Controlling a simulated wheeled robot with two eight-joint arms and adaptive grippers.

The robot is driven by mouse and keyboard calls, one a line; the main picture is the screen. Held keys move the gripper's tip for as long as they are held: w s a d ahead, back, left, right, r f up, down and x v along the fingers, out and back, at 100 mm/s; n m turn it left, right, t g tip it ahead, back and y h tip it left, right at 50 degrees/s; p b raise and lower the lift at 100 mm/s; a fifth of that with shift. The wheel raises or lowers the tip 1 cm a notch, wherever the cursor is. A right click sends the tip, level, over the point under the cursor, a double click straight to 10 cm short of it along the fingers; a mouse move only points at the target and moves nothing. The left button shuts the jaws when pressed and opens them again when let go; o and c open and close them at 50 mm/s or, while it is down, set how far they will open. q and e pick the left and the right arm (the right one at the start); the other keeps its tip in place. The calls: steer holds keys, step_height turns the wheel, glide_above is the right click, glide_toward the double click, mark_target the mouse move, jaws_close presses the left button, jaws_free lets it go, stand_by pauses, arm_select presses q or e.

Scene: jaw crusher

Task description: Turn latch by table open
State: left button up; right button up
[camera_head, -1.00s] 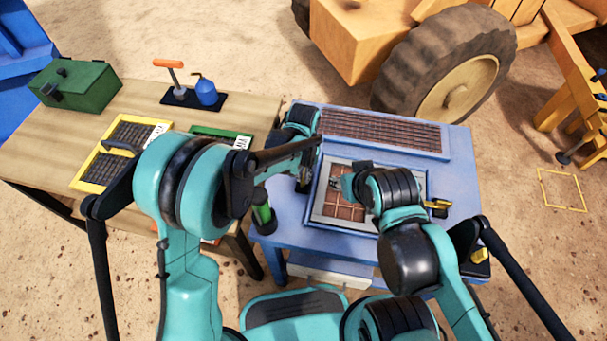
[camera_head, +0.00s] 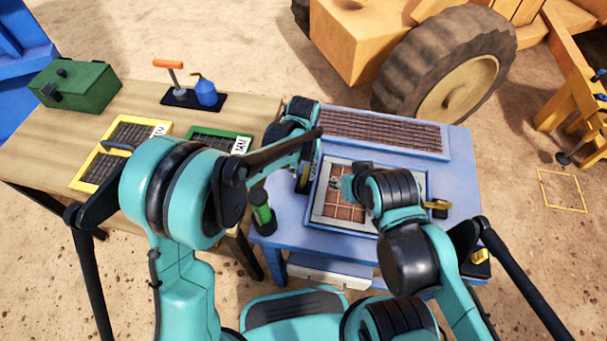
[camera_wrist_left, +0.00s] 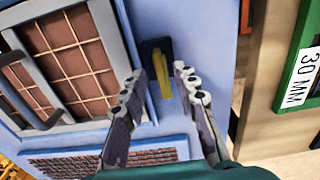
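The latch by the table (camera_wrist_left: 161,72) is a yellow lever on a dark mount on the blue crusher deck, seen in the left wrist view. My left gripper (camera_wrist_left: 159,78) is open, one finger on each side of the yellow lever; I cannot tell whether either finger touches it.
A second yellow latch (camera_head: 437,205) is right of the hatch. The wooden table (camera_head: 150,105) to the left holds yellow- and green-framed screens, a green box (camera_head: 76,87) and a blue oil can (camera_head: 204,90).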

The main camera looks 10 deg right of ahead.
mark_target(303, 177)
arm_select(q)
step_height(303, 177, up, 10)
steer(key=shift+f, duration=0.2)
stand_by(0.4)
steer(key=s+a+r+n+t, duration=0.2)
steer(key=s+a+r, duration=0.2)
steer(key=a, duration=0.7)
steer(key=s+a+r+n+t, duration=0.1)
steer(key=s+a+r+t, duration=0.25)
steer(key=a, duration=0.65)
steer(key=s+a+f+n+t, duration=0.1)
steer(key=s+a+f, duration=0.1)
steer(key=s+a, duration=0.4)
steer(key=shift+a+f+t, duration=0.25)
steer(key=shift+a+t, duration=0.1)
steer(key=shift+a, duration=0.1)
steer(key=shift+s, duration=0.1)
